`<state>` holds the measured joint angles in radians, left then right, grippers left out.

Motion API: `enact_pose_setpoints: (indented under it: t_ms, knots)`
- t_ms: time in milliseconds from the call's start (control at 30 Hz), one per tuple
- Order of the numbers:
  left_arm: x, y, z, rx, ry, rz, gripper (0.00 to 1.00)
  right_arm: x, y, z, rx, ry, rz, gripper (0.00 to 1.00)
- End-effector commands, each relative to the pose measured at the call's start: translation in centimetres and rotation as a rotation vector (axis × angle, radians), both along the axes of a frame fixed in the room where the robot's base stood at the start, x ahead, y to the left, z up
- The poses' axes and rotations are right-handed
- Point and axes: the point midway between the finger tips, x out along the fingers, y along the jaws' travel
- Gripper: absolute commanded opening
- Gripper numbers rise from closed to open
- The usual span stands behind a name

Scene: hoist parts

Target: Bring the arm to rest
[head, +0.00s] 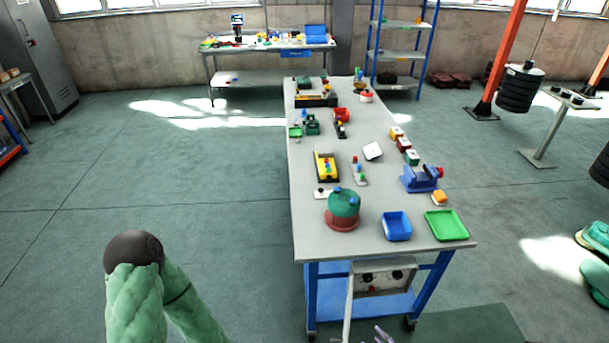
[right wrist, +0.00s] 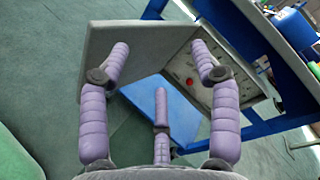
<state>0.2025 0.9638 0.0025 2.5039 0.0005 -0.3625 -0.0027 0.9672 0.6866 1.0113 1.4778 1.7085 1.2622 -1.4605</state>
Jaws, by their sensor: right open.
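My right gripper (right wrist: 160,62) has purple padded fingers with grey joints. In the right wrist view they are spread apart with nothing between them. Only its pale purple fingertips (head: 384,335) show at the bottom edge of the head view, in front of the near end of the workbench (head: 315,225). A grey panel (right wrist: 130,58) and a blue lower shelf (right wrist: 165,100) lie beyond the fingers in the wrist view. My left arm shows as green padded links with a dark joint at the lower left of the head view. My left gripper is not seen.
A control box (head: 378,277) hangs under the bench's near end. A green and brown round part (head: 343,210), a blue tray (head: 397,226), a green tray (head: 447,225) and a blue vise (head: 421,178) stand on top. The floor left of the bench is clear.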

Motion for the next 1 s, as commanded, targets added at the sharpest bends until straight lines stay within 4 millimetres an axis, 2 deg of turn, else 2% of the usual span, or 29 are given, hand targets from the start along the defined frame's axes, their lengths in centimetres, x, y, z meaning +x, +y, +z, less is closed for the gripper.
enact_pose_setpoints:
  t_ms: [33,67,167,200,300,400,533,600,667,800,1000]
  knots:
    - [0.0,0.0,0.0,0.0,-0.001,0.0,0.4,-0.5,1.8,-0.1,0.02,0.035,0.07,0.63]
    - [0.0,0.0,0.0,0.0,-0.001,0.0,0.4,-0.9,2.8,-0.1,0.029,0.059,0.114,0.63]
    - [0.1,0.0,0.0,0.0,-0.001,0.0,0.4,-3.2,7.0,-0.5,0.056,0.171,0.306,0.63]
    - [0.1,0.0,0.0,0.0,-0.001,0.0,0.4,-4.6,8.7,-0.6,0.058,0.227,0.397,0.63]
    - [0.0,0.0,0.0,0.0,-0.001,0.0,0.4,-9.0,12.1,-1.1,0.018,0.381,0.629,0.63]
    - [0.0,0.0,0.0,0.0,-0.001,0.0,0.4,-13.4,13.6,-1.8,-0.08,0.523,0.825,0.63]
    - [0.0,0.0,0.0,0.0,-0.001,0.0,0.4,-17.7,13.2,-2.9,-0.285,0.659,1.013,0.63]
    - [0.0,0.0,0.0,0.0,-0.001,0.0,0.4,-19.1,12.4,-3.4,-0.418,0.7,1.078,0.63]
    - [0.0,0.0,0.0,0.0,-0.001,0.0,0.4,-19.6,11.5,-3.8,-0.538,0.715,1.113,0.63]
    - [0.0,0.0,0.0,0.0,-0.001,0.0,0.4,-18.8,10.0,-4.3,-0.781,0.678,1.126,0.63]
    - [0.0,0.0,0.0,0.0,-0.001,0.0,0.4,-16.0,10.1,-3.6,-0.989,0.541,1.073,0.63]
